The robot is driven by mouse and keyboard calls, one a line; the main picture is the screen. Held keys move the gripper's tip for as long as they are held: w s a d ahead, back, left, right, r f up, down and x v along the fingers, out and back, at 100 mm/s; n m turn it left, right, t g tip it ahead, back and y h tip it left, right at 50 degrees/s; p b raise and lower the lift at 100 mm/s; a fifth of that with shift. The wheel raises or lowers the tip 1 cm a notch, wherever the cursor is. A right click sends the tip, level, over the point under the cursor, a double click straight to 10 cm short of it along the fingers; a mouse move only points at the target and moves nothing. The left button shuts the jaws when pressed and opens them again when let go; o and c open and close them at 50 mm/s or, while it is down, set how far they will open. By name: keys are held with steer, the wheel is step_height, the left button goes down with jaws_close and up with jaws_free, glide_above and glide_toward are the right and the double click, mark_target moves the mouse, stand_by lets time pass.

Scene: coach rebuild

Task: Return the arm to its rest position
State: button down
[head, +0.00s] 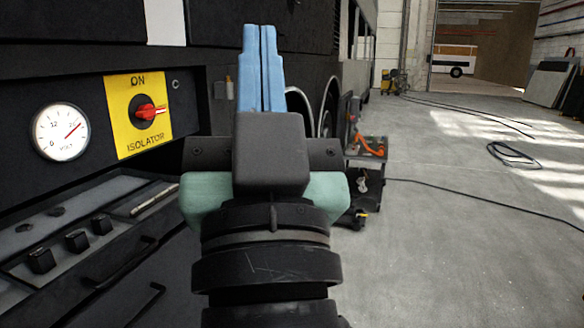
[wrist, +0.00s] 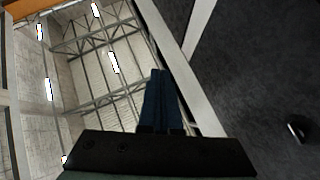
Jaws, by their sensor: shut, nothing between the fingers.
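My gripper (head: 262,68) is in the middle of the head view, its blue fingers pointing up and away from me. The fingers lie side by side, shut with nothing between them. In the wrist view the fingers (wrist: 159,100) also point up, with the hall's roof and a dark panel beyond them. My arm rises from the bottom of the head view, in front of the coach side. The gripper touches nothing that I can see.
At left are a volt gauge (head: 61,132), a yellow isolator panel (head: 138,114) with a red knob (head: 146,113), and a shelf with black knobs (head: 78,241). A tool cart (head: 369,160) stands beyond my gripper. The floor (head: 460,255) at right is open, crossed by cables.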

steer(key=s+d+r+t+h, duration=0.1)
steer(key=s+d+r+h, duration=0.2)
steer(key=s, duration=0.2)
step_height(320, 180, up, 22)
steer(key=w+p, duration=0.1)
steer(key=p, duration=2.1)
steer(key=shift+a, duration=0.4)
